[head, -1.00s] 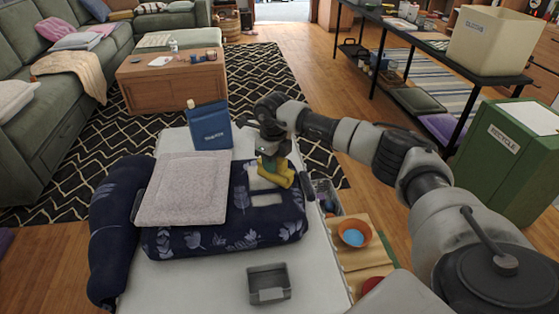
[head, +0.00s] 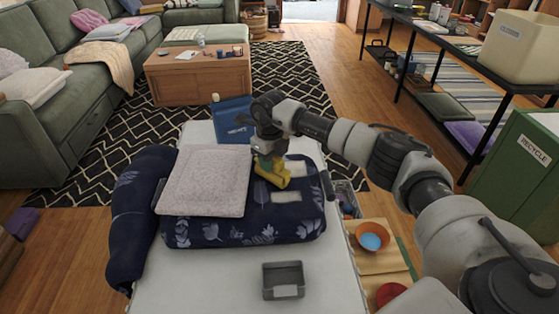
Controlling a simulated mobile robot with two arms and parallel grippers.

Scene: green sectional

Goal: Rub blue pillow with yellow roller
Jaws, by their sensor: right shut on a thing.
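The blue pillow (head: 240,228), dark navy with a leaf print, lies on the white table. A pale folded cloth (head: 205,182) covers its left part. Two light patches show on the pillow's right part. My right gripper (head: 268,165) is shut on the yellow roller (head: 272,174) and holds it over the right part of the pillow, next to the cloth's edge. The roller appears to be at the pillow's surface, but I cannot tell if it touches. My left gripper is not in view.
A grey tray (head: 284,280) sits on the white table (head: 190,280) in front. An orange bowl (head: 373,236) with blue inside is at the right. A green recycle bin (head: 525,170) stands further right.

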